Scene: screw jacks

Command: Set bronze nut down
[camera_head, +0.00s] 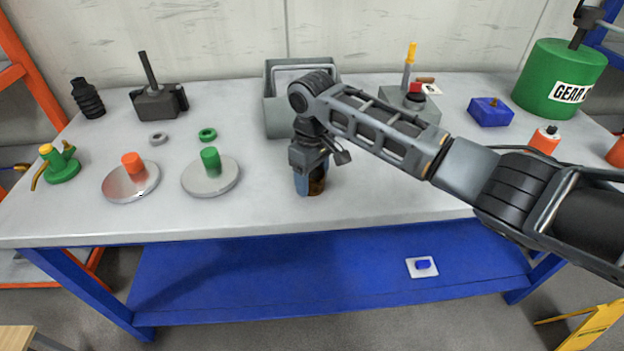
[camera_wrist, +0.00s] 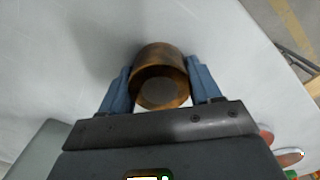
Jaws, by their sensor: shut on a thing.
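The bronze nut (camera_wrist: 145,75) is a brown, worn ring between the two blue fingers of my gripper (camera_wrist: 162,88) in the wrist view. Its hole faces the camera, and pale grey shows through it. In the head view the nut (camera_head: 317,184) is partly hidden behind a finger of my gripper (camera_head: 310,183). My gripper points down over the front middle of the grey table (camera_head: 400,205). A shadow lies beside the nut in the wrist view. I cannot tell whether the nut touches the table.
A grey open box (camera_head: 285,122) stands just behind my gripper. To the left are a disc with a green post (camera_head: 212,183), a disc with an orange post (camera_head: 130,188), a green ring (camera_head: 207,134) and a grey ring (camera_head: 158,139). The table's front edge is close by.

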